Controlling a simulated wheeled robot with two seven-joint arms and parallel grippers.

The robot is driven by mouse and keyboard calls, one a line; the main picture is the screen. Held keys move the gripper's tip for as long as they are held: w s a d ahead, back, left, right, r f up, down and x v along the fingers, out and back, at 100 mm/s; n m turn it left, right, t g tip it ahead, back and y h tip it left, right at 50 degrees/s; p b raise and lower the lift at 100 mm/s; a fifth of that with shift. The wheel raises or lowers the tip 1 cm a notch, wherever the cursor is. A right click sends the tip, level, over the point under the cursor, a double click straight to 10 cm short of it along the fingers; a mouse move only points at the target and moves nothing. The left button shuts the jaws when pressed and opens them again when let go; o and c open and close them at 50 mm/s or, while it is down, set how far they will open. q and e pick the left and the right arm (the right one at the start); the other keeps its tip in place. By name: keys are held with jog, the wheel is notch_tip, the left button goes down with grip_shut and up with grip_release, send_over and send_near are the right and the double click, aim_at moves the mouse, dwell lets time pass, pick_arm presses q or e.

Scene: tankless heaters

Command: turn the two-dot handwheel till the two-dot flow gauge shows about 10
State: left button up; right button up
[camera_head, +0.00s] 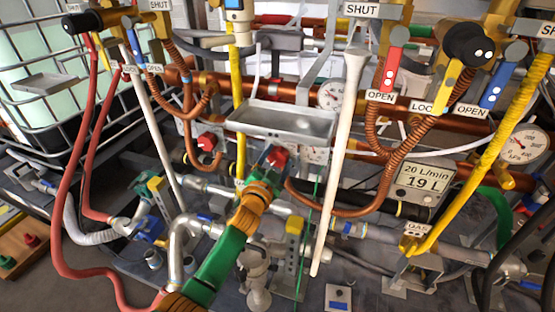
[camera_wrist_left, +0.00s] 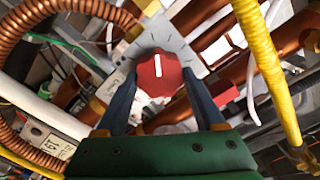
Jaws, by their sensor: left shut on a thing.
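My left gripper (camera_head: 268,168) reaches in from the lower left and is shut on a red handwheel (camera_head: 277,155) below the grey metal tray. In the left wrist view the red handwheel (camera_wrist_left: 160,76) sits between the two dark fingers of the gripper (camera_wrist_left: 158,88). A white line on its face stands nearly upright, tilted slightly. A round white dial (camera_head: 315,154) is just right of the wheel; its needle and marks are too small to read. I cannot make out two dots on this wheel or dial. My right gripper is not in view.
A second red handwheel (camera_head: 207,142) is at the left. A grey meter (camera_head: 425,181) reads 20 L/min, 19 L. Another gauge (camera_head: 332,95) is above, and a kPa gauge (camera_head: 522,146) at far right. A white pole (camera_head: 340,160), copper hoses and yellow pipes crowd the space.

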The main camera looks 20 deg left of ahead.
pick_arm(q)
jog(key=shift+f, duration=0.1)
jog(key=o, duration=1.4)
jog(key=shift+c, duration=0.2)
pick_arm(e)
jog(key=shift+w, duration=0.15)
pick_arm(q)
jog(key=shift+s, duration=0.25)
jog(key=s+p, duration=0.2)
jog(key=s, duration=0.4)
jog(key=shift+s+a, duration=0.15)
jog(key=shift+s, duration=0.2)
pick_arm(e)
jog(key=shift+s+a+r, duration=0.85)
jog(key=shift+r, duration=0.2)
